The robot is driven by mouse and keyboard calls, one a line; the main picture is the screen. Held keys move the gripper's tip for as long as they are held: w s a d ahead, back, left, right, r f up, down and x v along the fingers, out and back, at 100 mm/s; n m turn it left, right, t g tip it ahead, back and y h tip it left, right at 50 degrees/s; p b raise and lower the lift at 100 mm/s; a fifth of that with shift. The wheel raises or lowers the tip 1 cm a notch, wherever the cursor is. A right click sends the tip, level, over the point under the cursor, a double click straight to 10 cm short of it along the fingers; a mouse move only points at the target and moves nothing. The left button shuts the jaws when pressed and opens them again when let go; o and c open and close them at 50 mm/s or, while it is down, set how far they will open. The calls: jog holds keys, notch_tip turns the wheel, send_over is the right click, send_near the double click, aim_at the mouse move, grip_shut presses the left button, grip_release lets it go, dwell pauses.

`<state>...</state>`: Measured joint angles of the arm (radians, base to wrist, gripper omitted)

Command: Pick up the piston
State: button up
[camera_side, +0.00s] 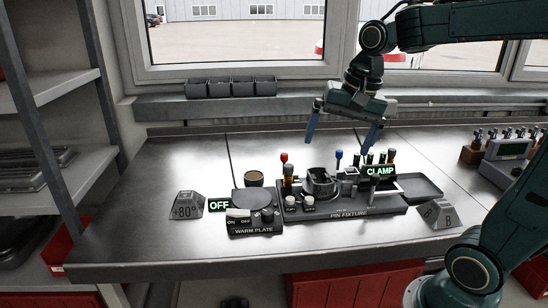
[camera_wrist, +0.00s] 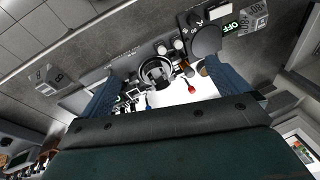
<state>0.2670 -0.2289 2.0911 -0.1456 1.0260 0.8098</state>
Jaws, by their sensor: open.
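My gripper (camera_side: 342,141) hangs open and empty above the bench, its blue fingers wide apart. The pin fixture (camera_side: 362,212) stands below it, and a dark, round, hollow part (camera_side: 320,182) sits in it, apart from my fingers. In the wrist view this part (camera_wrist: 157,72) shows between the fingers of my gripper (camera_wrist: 161,73). A short brownish cylinder (camera_side: 255,178) stands behind the warm plate (camera_side: 252,200), to the left of the fixture. I cannot tell for certain which of these two is the piston.
Red-, orange- and blue-topped upright pieces (camera_side: 285,160) stand around the fixture. A lit CLAMP sign (camera_side: 381,171) is at its right and an OFF sign (camera_side: 219,205) left of the warm plate. A shallow dark tray (camera_side: 425,186) lies to the right.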

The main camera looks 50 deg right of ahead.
jog(key=w+d+f+m+g, duration=0.1)
jog(key=w+d+f+m, duration=0.1)
jog(key=w+d+m, duration=0.4)
jog(key=m+g+y, duration=0.1)
jog(key=m, duration=0.5)
send_over(320, 180)
jog(key=s+a, duration=0.1)
jog(key=s, duration=0.1)
notch_tip(320, 180, down, 5)
jog(key=shift+a+r, duration=0.1)
jog(key=shift+a, duration=0.1)
jog(key=shift+w+a+f, duration=0.1)
jog(key=shift+a+f, duration=0.05)
jog(key=shift+f, duration=1.25)
jog(key=shift+w+a+f, duration=0.1)
jog(key=shift+a+f, duration=0.1)
jog(key=shift+f, duration=1.25)
jog(key=shift+a+f, duration=0.15)
jog(key=shift+f, duration=1.25)
jog(key=shift+a+f, duration=0.15)
jog(key=shift+f, duration=1.15)
jog(key=shift+a+f, duration=0.15)
jog(key=shift+f, duration=1.15)
